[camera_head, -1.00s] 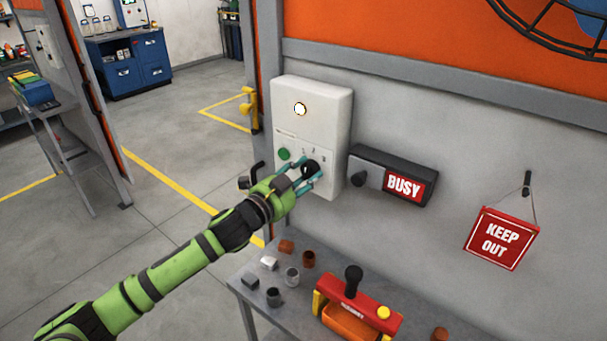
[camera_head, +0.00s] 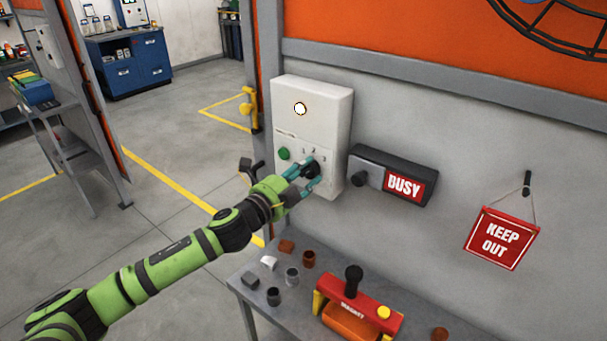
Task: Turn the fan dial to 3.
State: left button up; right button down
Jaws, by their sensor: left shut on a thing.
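The white control box (camera_head: 324,105) is fixed to the grey wall. It has a lit round lamp (camera_head: 300,108) above, a green button (camera_head: 284,153) and a black fan dial (camera_head: 312,169) with small markings around it. My left gripper (camera_head: 309,175) is at the dial, its teal fingers on either side and shut on it. The fingers hide part of the dial, and I cannot read which number it points to. My right gripper is not in view.
A dark box with a knob and a red BUSY sign (camera_head: 404,187) sits just right of the control box. A KEEP OUT sign (camera_head: 502,238) hangs further right. Below, a grey bench (camera_head: 258,311) carries small blocks, cups and a red magnet tool (camera_head: 358,312).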

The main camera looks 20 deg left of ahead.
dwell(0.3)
pick_arm(q)
jog(key=o, duration=1.1)
jog(key=shift+o, duration=0.2)
jog(key=shift+s, duration=0.1)
jog(key=v, duration=1.2)
